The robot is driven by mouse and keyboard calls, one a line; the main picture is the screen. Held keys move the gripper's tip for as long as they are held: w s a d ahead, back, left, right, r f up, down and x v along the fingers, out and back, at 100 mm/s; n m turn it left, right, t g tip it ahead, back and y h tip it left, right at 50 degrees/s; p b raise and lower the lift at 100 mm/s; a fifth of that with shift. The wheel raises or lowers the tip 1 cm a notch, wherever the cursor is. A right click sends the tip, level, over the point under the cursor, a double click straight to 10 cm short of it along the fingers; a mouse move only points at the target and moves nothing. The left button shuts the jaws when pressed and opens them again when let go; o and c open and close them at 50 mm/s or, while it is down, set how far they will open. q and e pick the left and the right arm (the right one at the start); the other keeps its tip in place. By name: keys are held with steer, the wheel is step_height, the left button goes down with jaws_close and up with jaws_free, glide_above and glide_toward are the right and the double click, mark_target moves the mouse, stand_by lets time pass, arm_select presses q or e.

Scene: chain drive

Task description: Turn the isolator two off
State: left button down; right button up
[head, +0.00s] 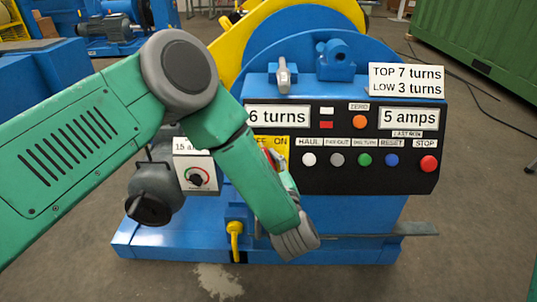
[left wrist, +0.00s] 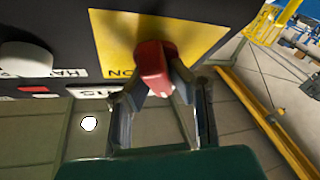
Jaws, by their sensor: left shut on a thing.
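In the head view the fingers are mostly hidden behind my green arm. The handle's exact turn is hard to tell. My right gripper is not in view.
The panel (head: 330,180) has several push buttons right of my arm, including a red stop button (head: 429,163). A small rotary knob (head: 197,177) sits left of my arm. A grey lever (head: 283,75) stands on top.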

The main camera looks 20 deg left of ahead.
arm_select(q)
steer(key=shift+s+f+n+g+y+p, duration=0.15)
steer(key=shift+n+g+y+p, duration=0.35)
steer(key=shift+n, duration=0.6)
steer(key=shift+f+n+g+y+p, duration=0.15)
steer(key=shift+n+g+y+p, duration=0.35)
steer(key=shift+n, duration=0.6)
steer(key=shift+n+g, duration=0.3)
steer(key=c, duration=1.5)
jaws_free()
steer(key=shift+r, duration=0.1)
steer(key=shift+d, duration=0.1)
steer(key=v, duration=1.1)
steer(key=shift+s+d, duration=0.3)
